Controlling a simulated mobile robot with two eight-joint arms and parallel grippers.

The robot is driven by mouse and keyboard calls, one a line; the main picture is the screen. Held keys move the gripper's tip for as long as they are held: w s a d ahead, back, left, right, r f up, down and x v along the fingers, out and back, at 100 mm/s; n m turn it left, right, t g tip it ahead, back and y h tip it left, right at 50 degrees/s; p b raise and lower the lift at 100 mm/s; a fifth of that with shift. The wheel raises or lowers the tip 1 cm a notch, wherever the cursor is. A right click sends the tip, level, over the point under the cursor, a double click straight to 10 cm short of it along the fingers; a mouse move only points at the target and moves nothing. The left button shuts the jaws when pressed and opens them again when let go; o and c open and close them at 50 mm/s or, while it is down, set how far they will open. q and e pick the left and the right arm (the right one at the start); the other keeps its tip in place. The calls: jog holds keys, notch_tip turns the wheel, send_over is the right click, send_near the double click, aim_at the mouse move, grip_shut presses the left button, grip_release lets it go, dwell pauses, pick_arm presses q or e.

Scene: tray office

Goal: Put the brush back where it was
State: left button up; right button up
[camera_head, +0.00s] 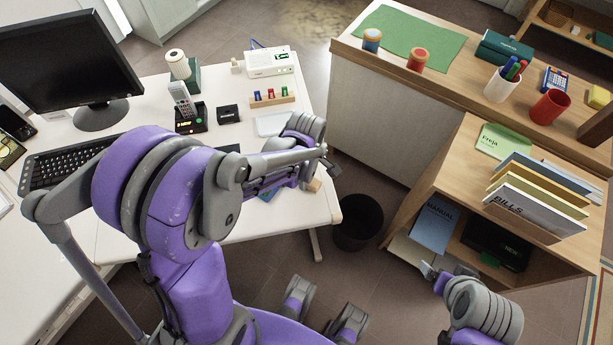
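I cannot make out a brush clearly in the head view. A small tan piece (314,186) shows at the desk's right edge, partly behind my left arm; I cannot tell what it is. My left arm reaches over the white desk (262,228), and its wrist and gripper (322,160) are near the desk's right edge. Its fingers are not clear, and nothing is clearly held. My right gripper (432,272) is at the lower right, in front of the open wooden shelf unit (420,190). Its finger opening is not clear.
A black bin (358,222) stands on the floor between desk and shelf unit. The desk holds a monitor (70,62), keyboard (68,160) and phone (186,105). The counter (455,78) holds a green mat (410,36), pen cup (499,86) and red cup (550,106).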

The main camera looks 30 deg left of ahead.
pick_arm(q)
jog(key=o, duration=0.4)
jog(key=shift+o, duration=0.2)
jog(key=shift+r+p, duration=0.3)
jog(key=shift+r, duration=0.2)
notch_tip(320, 180, up, 11)
jog(key=p, duration=0.2)
jog(key=s+d+r+m+t, duration=0.1)
jog(key=s+d+m+t, duration=0.2)
jog(key=s+m, duration=0.7)
jog(key=m+t, duration=0.2)
jog(key=m, duration=0.5)
jog(key=shift+s, duration=0.4)
jog(key=shift+d, duration=0.1)
